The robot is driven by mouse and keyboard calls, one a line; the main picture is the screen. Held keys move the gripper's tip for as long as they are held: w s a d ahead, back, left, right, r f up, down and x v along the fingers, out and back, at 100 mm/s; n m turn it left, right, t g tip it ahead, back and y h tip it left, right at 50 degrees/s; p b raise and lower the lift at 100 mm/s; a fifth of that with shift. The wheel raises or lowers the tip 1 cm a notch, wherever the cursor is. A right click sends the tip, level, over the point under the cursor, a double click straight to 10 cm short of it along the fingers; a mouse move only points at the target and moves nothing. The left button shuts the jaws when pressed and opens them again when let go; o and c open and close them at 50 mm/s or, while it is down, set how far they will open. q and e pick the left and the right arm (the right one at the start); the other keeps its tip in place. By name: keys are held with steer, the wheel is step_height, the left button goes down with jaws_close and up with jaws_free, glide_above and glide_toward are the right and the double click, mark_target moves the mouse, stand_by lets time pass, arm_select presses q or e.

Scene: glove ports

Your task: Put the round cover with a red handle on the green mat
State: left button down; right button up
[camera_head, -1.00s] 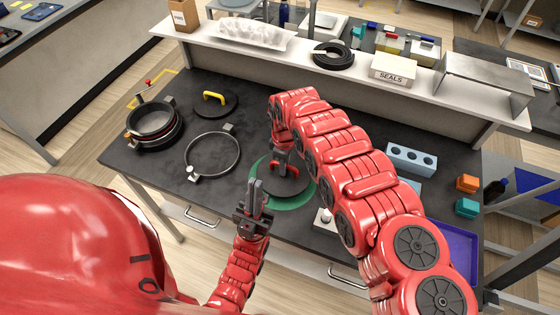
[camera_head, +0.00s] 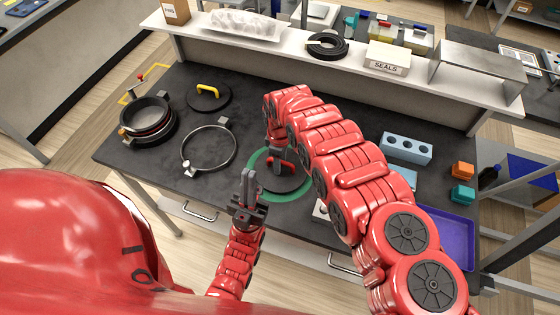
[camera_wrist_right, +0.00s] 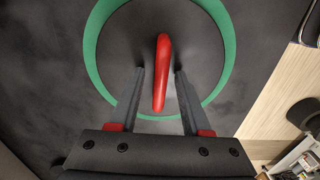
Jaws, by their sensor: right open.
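The round dark cover (camera_head: 288,185) lies on the green mat (camera_head: 267,191), whose green rim shows around it. In the right wrist view the cover (camera_wrist_right: 125,45) has an upright red handle (camera_wrist_right: 162,72), and the mat's green edge (camera_wrist_right: 91,48) surrounds much of it. My right gripper (camera_wrist_right: 158,72) is open, with one finger on each side of the handle and a gap visible beside it. In the head view my right arm partly hides the handle and cover. My left gripper (camera_head: 249,176) is shut and empty, pointing up left of the mat.
Left on the dark bench (camera_head: 225,105) are a ring clamp (camera_head: 233,150), a yellow-handled cover (camera_head: 222,103) and a round port (camera_head: 148,112). A blue block with holes (camera_head: 406,149) and a purple tray (camera_head: 458,240) lie right. A raised shelf (camera_head: 290,62) runs behind.

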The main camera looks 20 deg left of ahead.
steer(key=shift+w+a+r+b, duration=0.1)
steer(key=shift+r+b, duration=0.2)
steer(key=shift+r, duration=0.3)
step_height(320, 180, up, 7)
steer(key=shift+r+b, duration=0.1)
steer(key=shift+b, duration=1.1)
step_height(320, 180, up, 4)
steer(key=shift+f+p, duration=0.1)
steer(key=shift+p, duration=0.9)
